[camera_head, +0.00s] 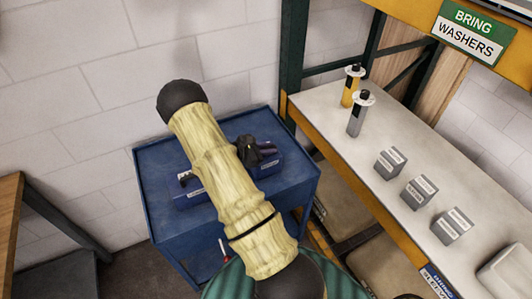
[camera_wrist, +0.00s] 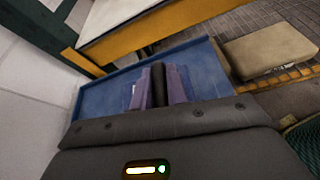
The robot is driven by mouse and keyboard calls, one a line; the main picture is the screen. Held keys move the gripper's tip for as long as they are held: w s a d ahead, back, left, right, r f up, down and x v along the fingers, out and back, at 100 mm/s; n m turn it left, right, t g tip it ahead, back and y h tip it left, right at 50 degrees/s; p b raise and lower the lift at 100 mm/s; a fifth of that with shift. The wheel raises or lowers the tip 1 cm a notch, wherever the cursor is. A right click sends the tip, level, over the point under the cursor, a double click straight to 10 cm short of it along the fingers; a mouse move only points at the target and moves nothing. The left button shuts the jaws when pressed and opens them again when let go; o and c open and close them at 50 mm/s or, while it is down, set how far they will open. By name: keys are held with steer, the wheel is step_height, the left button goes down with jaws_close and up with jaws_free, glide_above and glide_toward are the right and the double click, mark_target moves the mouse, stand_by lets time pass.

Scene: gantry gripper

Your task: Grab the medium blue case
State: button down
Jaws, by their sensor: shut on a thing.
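A blue case (camera_head: 268,166) with a pale label sits on the blue cart, just right of my arm. A dark part of my gripper (camera_head: 249,150) is over it, mostly behind my arm. In the wrist view, a dark piece stands between purple-blue slabs (camera_wrist: 145,92) at my gripper (camera_wrist: 158,88), which is shut on the case. Another labelled blue piece (camera_head: 188,198) shows left of my arm. My arm hides the middle, so I cannot tell whether the two pieces are one case.
The blue cart (camera_head: 155,165) has a raised rim and stands by a block wall. A workbench (camera_head: 340,135) is at right, with two upright cylinders (camera_head: 355,115) and grey labelled boxes (camera_head: 419,192). A brown table edge (camera_head: 12,215) is at left.

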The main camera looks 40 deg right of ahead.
step_height(320, 180, up, 9)
steer(key=shift+f+b, duration=0.2)
steer(key=shift+b, duration=0.65)
steer(key=shift+s+r, duration=0.15)
steer(key=shift+r, duration=0.1)
